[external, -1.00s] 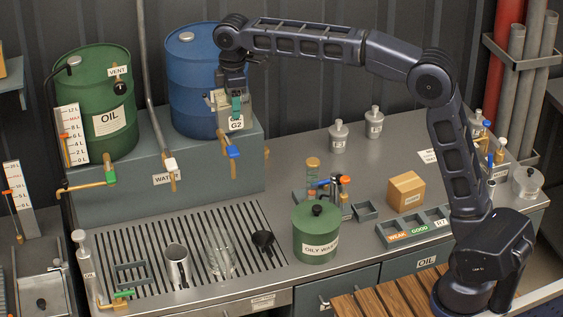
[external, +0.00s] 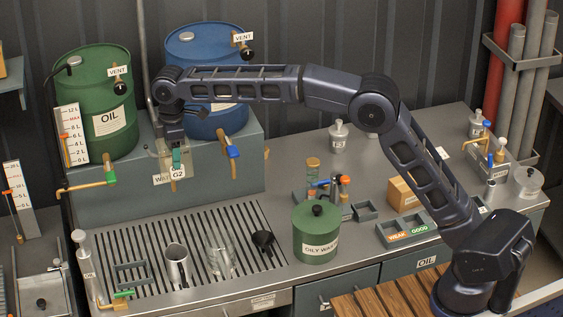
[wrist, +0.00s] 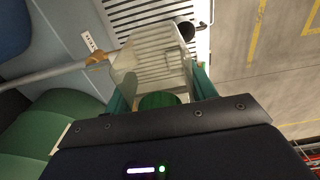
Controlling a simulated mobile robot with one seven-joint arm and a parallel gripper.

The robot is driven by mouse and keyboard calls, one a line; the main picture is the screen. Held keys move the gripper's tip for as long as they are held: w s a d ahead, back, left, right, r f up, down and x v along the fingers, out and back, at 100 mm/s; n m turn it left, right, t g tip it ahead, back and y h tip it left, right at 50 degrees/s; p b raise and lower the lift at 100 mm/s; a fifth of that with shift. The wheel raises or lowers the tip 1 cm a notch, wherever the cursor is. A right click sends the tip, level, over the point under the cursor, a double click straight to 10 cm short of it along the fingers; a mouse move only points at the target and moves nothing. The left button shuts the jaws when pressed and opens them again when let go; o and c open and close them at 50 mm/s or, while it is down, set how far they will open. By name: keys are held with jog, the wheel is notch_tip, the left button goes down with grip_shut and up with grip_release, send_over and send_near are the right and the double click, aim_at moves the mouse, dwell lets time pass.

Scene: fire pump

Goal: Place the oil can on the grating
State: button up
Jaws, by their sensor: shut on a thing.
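My gripper (external: 176,154) is shut on a translucent, boxy container (external: 164,158) with a G2 label. It is held in the air in front of the grey block, left of the blue-handled tap. In the wrist view the container (wrist: 150,55) sits between the teal fingers (wrist: 160,92), with a green round patch at its near end. I cannot tell for certain that it is the oil can. The slotted grating (external: 200,222) lies below and in front of the gripper. The container hides part of the block and the WATER label.
On the grating stand a metal mug (external: 177,264), a clear beaker (external: 220,258), a black funnel (external: 263,241) and a grey frame (external: 132,275). Its back middle is bare. Taps (external: 108,177) jut from the block. A green waste can (external: 316,235) stands to the right.

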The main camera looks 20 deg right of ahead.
jog(key=s+a+f, duration=0.2)
jog(key=a+f, duration=0.4)
jog(key=a, duration=0.3)
jog(key=s+a+f, duration=0.2)
jog(key=a+f, duration=0.4)
jog(key=a, duration=0.3)
notch_tip(320, 180, down, 20)
jog(key=shift+w+a+r, duration=0.1)
jog(key=shift+a, duration=0.05)
jog(key=o, duration=1)
jog(key=r, duration=1.2)
jog(key=shift+d, duration=0.3)
